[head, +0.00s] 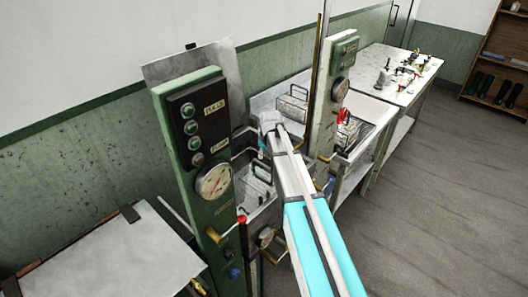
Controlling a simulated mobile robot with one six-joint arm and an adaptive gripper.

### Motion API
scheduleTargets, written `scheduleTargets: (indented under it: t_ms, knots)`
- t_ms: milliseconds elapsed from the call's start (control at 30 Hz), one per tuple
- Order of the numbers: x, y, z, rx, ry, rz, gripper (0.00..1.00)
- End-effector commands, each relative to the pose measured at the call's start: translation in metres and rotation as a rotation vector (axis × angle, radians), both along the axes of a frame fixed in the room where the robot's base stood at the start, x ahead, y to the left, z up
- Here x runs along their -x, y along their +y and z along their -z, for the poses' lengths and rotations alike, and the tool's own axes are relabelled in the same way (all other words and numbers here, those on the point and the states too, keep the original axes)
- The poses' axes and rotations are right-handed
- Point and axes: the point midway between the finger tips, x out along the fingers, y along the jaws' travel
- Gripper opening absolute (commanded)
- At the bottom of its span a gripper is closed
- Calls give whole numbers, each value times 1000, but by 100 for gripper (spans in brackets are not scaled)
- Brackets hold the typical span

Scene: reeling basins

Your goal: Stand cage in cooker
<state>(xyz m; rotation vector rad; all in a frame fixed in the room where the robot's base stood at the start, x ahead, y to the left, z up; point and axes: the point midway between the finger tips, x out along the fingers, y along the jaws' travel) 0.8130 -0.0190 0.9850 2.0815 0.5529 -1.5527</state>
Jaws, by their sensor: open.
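A wire cage (292,103) with a raised handle stands on the light surface behind my arm, between the two control columns. Another wire cage or handled lid (262,172) shows in the dark metal basin (266,213) beside the green column; it is partly hidden by my arm. I cannot tell from the labels which basin is the cooker. My gripper (262,150) hangs off the arm's far end above this basin, open. It is small and partly hidden by my wrist, and nothing is visibly held in it.
A green column (196,150) with buttons and a gauge stands left of my arm. A paler column (334,100) stands right. A bench (400,62) holds small fittings. The right floor is clear.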

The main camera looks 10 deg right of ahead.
Motion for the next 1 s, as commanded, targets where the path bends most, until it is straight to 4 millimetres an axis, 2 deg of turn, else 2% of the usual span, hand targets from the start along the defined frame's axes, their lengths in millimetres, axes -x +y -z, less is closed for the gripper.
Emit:
scheduleTargets:
  t_ms: [33,300,1000]
  knots:
    - [2,0,-8,0,0,0,51]
    - [6,-1,-22,0,0,0,51]
    - [7,-1,-25,0,0,0,51]
